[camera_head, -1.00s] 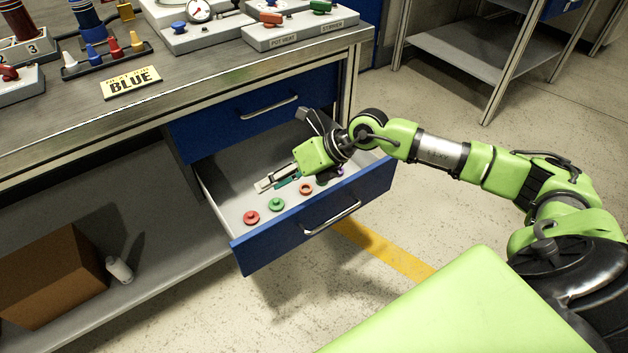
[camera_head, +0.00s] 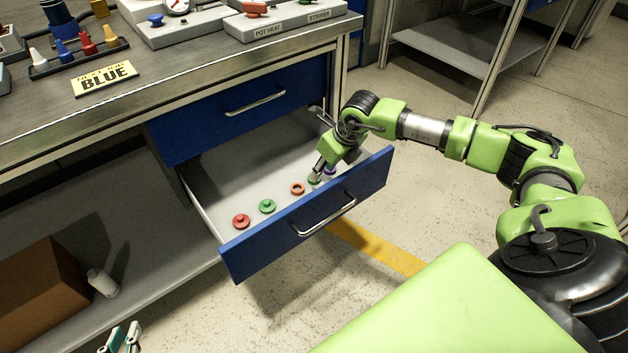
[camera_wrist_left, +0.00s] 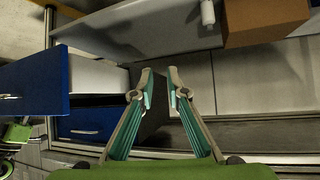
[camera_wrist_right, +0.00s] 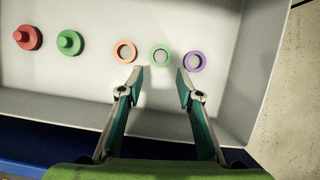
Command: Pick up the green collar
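The green collar (camera_wrist_right: 160,55) is a flat ring on the drawer floor, between an orange ring (camera_wrist_right: 124,52) and a purple ring (camera_wrist_right: 194,61). In the head view the green collar (camera_head: 314,181) is partly hidden by my right gripper (camera_head: 319,172), which points down into the drawer. In the right wrist view my right gripper (camera_wrist_right: 160,80) is open and empty, its fingertips on either side of the space just short of the collar. My left gripper (camera_wrist_left: 160,88) is open and empty, away from the drawer; its fingertips show at the head view's lower left (camera_head: 122,338).
The open blue drawer (camera_head: 345,205) also holds a red knobbed piece (camera_head: 241,221) and a green knobbed piece (camera_head: 267,206). Its walls stand close around the rings. A cardboard box (camera_head: 42,285) and white bottle (camera_head: 102,283) are on the lower shelf.

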